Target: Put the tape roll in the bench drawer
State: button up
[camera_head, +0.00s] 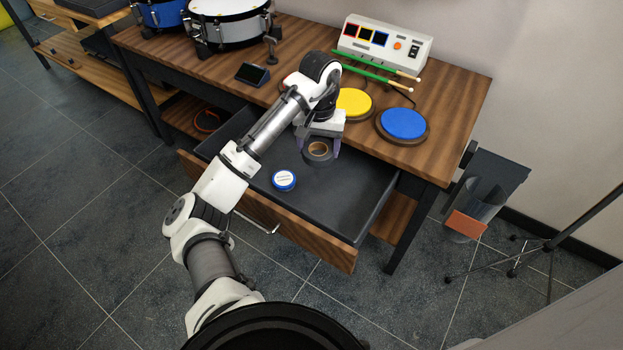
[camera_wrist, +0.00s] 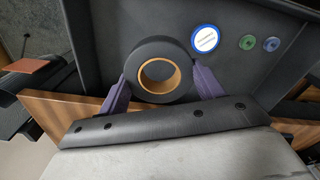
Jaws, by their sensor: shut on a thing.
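The tape roll, a dark grey ring with a tan core, shows in the head view (camera_head: 318,155) and in the wrist view (camera_wrist: 184,54). My gripper (camera_head: 320,147) is over the open bench drawer (camera_head: 330,212), and its two purple fingers (camera_wrist: 160,84) are shut on the tape roll from both sides. The roll is over the dark drawer floor; I cannot tell whether it touches it. A blue and white round tin (camera_head: 284,180) lies in the drawer, left of the roll in the head view.
The wooden bench top (camera_head: 455,110) behind holds a yellow pad (camera_head: 354,102), a blue pad (camera_head: 403,123), green sticks and a white control box (camera_head: 385,45). Two small discs (camera_wrist: 270,44) lie in the drawer. The drawer's front right floor is clear.

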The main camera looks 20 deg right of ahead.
jog(key=b, duration=0.2)
send_over(317, 197)
notch_tip(317, 197, down, 13)
jog(key=shift+r, duration=0.2)
jog(key=shift+f, duration=2.65)
jog(key=shift+f, duration=0.1)
jog(key=o, duration=1)
jog(key=shift+f, duration=0.1)
notch_tip(317, 197, up, 12)
jog(key=shift+r+p, duration=0.2)
jog(key=shift+p, duration=0.3)
